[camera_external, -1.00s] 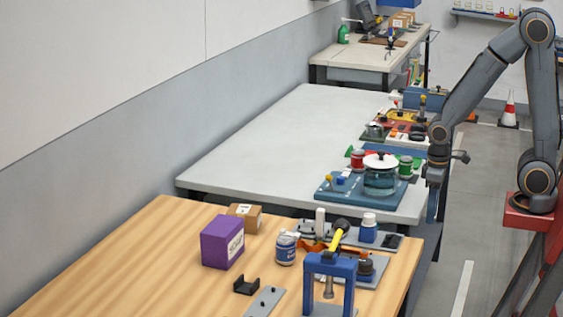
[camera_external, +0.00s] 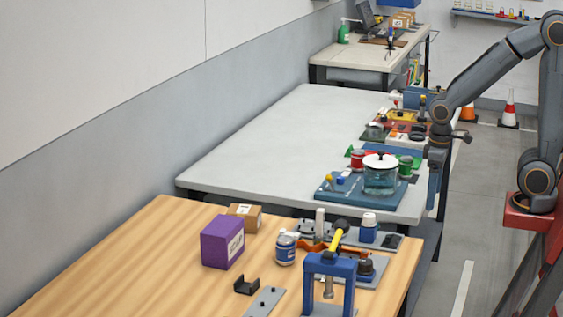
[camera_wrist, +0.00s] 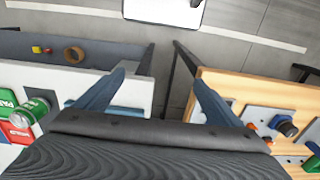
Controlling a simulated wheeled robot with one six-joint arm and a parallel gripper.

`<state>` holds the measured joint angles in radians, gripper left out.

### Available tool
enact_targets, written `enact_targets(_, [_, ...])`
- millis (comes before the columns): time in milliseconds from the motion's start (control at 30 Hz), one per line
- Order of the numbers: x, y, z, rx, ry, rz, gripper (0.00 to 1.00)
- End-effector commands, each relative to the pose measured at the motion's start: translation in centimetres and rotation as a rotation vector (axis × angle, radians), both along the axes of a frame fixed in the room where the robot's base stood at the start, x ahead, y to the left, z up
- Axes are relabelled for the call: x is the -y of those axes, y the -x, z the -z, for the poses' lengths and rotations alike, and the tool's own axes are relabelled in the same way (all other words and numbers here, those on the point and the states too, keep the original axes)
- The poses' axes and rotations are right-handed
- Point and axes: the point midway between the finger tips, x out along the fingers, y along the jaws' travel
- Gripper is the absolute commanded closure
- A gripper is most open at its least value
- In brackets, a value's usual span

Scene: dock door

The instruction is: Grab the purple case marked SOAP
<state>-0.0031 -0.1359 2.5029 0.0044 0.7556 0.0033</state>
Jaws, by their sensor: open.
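The purple case (camera_external: 222,242) stands upright on the wooden table (camera_external: 150,236), toward its left side, with a white label on its right-hand face. The label's lettering is too small to read. My gripper (camera_external: 433,205) hangs down at the right edge of the grey table, well to the right of the case and apart from it. In the wrist view my gripper (camera_wrist: 158,95) is open, its two blue fingers spread wide with nothing between them. The purple case is not in the wrist view.
A cardboard box (camera_external: 246,215) stands right behind the case. A white-and-blue bottle (camera_external: 285,248) is to its right. A blue press frame (camera_external: 330,268) and a black bracket (camera_external: 246,286) stand nearer. The grey table (camera_external: 270,150) is largely clear on its left.

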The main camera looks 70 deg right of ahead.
Motion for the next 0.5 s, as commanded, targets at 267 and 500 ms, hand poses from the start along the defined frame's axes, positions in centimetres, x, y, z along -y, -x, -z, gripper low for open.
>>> enact_targets(267, [0.0, -0.1, -6.5, 0.006, 0.000, 0.000, 0.11])
enact_targets(500, [0.0, 0.0, -11.4, 0.004, 0.000, 0.000, 0.11])
